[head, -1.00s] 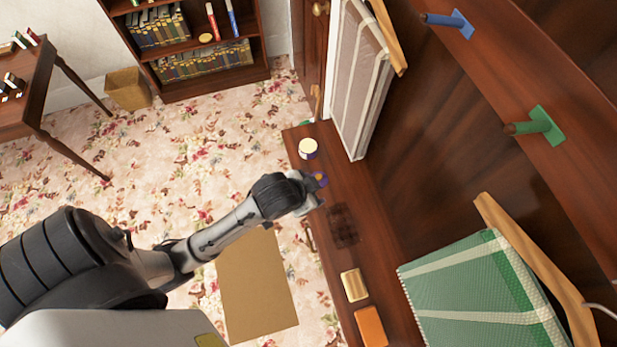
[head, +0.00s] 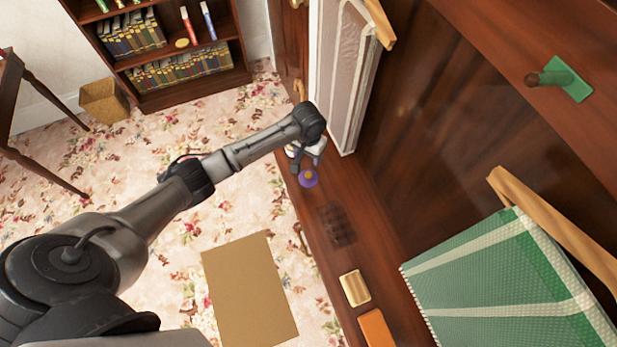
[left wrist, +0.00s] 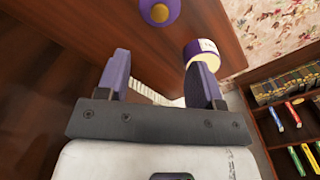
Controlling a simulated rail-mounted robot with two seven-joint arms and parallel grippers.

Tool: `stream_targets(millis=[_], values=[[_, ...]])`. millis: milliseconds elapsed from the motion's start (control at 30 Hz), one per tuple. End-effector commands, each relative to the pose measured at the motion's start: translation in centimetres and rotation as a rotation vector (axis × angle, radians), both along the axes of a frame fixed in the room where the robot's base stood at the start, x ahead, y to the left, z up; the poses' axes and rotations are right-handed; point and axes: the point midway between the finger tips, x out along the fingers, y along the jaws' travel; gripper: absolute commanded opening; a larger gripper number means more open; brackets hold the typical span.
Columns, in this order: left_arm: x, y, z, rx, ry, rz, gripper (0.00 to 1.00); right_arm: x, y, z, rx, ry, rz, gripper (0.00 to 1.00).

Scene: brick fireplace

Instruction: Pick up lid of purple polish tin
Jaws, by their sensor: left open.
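A round purple piece with an orange-yellow centre, which looks like the tin lid (head: 308,178), lies on the dark wooden shelf. It also shows at the top edge of the left wrist view (left wrist: 160,11). A purple tin with a cream top and a pale label (left wrist: 204,50) stands beyond the right-hand finger in the left wrist view, partly covered by it. In the head view my gripper mostly hides this tin. My left gripper (head: 306,163) is open and empty, just beyond the lid and apart from it. Its two purple-padded fingers also show in the wrist view (left wrist: 158,62). My right gripper is not in view.
On the shelf (head: 370,235) lie a dark brush-like patch (head: 337,224), a tan block (head: 354,288) and an orange block (head: 376,328). A bookcase (head: 190,100) and bin (head: 104,100) stand far back.

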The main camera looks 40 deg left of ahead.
Motion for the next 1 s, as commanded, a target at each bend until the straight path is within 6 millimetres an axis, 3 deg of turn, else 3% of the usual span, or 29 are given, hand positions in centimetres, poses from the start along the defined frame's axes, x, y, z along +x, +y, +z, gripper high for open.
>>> stream_targets(millis=[300,667,1000], values=[[-0.1,-0.1,-5.6,0.001,0.002,0.0,0.61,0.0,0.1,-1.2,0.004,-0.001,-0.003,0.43],[-0.1,0.0,-7.8,0.001,0.0,-0.002,0.61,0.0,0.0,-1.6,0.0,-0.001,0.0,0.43],[-0.1,-0.1,-12.0,0.0,-0.001,-0.001,0.61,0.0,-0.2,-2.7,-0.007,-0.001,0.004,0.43]])
